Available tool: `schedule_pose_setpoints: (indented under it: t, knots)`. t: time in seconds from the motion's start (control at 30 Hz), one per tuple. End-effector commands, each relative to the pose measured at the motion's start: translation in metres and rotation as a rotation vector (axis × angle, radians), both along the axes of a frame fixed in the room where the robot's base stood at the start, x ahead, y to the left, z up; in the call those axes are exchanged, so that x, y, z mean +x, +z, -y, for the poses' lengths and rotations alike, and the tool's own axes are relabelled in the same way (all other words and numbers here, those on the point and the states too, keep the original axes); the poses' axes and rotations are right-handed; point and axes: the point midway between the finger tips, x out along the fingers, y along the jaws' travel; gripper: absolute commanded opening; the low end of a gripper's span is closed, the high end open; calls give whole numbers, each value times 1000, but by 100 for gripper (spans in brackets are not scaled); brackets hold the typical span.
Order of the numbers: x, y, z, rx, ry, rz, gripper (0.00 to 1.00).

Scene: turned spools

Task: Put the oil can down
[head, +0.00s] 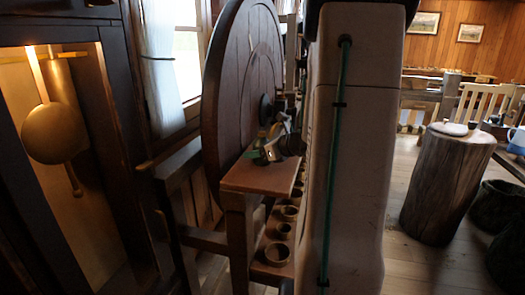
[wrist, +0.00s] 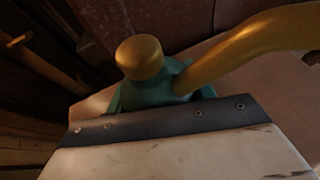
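The oil can has a green body, a round brass cap and a thick brass spout. It fills the upper middle of the wrist view (wrist: 150,92), with the spout reaching to the upper right. In the head view the oil can (head: 259,157) is a small green and brass patch at the wooden ledge (head: 255,182). My gripper (head: 272,148) is right at the can there. In the wrist view a pale block with a dark bolted strip hides the can's lower part. The fingertips and the can's base are hidden, so grip and contact with the ledge are unclear.
A big wooden wheel (head: 240,90) stands close behind the ledge. Several small bowls (head: 277,253) sit on a lower shelf. A dark clock case (head: 75,150) stands at left. A tree-stump block (head: 447,185) stands at right. My pale arm blocks the middle of the head view.

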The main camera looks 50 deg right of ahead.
Motion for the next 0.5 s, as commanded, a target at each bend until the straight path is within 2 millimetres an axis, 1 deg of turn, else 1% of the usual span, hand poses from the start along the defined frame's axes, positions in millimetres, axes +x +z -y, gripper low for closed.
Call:
schedule_pose_setpoints:
  t: [0.07,0.1,0.37,0.5]
  knots:
    - [0,0,0,0,0,0,23]
    - [0,1,0,0,-1,1,18]
    - [0,3,1,-1,-1,1,19]
    - [0,12,1,-3,-1,2,19]
